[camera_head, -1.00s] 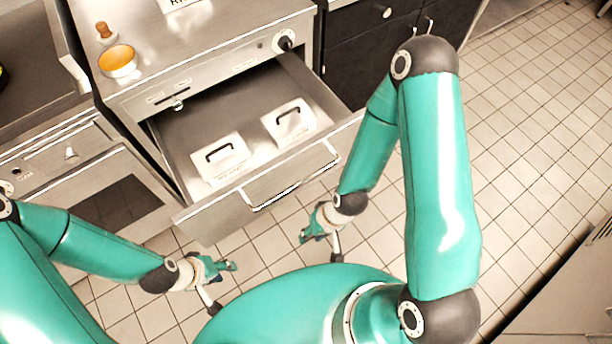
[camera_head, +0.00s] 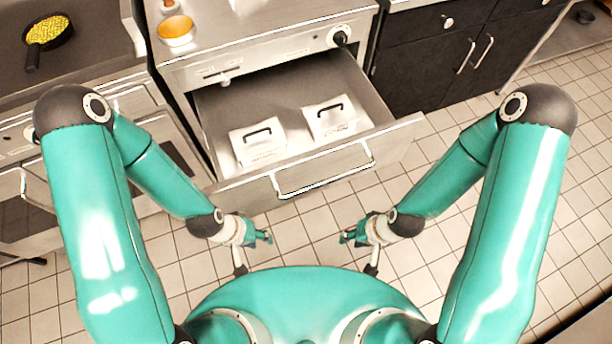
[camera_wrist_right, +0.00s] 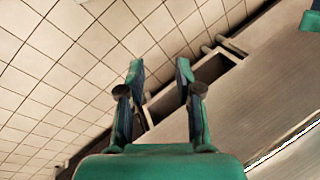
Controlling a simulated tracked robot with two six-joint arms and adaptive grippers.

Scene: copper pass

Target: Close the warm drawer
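The warm drawer (camera_head: 240,197) is pulled out of the steel unit, with a bar handle (camera_head: 325,178) on its front. Two pale lidded containers with dark handles, a left one (camera_head: 258,151) and a right one (camera_head: 332,122), sit inside. My left gripper (camera_head: 266,238) is below the drawer front in the picture, apart from the handle; its fingers are too small to judge. My right gripper (camera_head: 346,238) is also below the drawer front, apart from the handle. In the right wrist view its two fingers (camera_wrist_right: 159,75) are spread with nothing between them.
An orange bowl (camera_head: 175,31) stands on the unit's top. A pan with yellow food (camera_head: 47,35) is on the stove at left. Dark cabinets (camera_head: 430,60) stand at right. Tiled floor (camera_head: 420,240) is clear to the right of the drawer.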

